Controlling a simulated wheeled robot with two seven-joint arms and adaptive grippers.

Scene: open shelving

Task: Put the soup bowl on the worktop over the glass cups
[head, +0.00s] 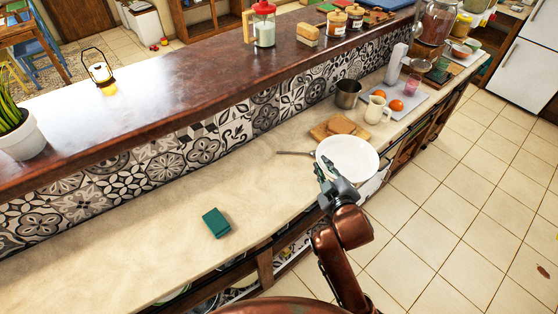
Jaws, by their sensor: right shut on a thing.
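A white soup bowl (352,152) is at the front edge of the pale worktop (130,235), right of the picture's middle. My right gripper (326,172) is shut on the near left rim of the bowl. The bowl looks roughly level; I cannot tell whether it touches the worktop. My left gripper is not in view. I cannot make out glass cups for certain. Blurred dishes (238,288) show on the shelf below the worktop, mostly hidden by its edge.
A green sponge-like block (216,222) lies on the worktop to the left. Behind the bowl are a wooden board with bread (341,125), a metal pot (348,93), a cream jug (376,109) and oranges (396,105). A raised brown counter (190,90) runs behind.

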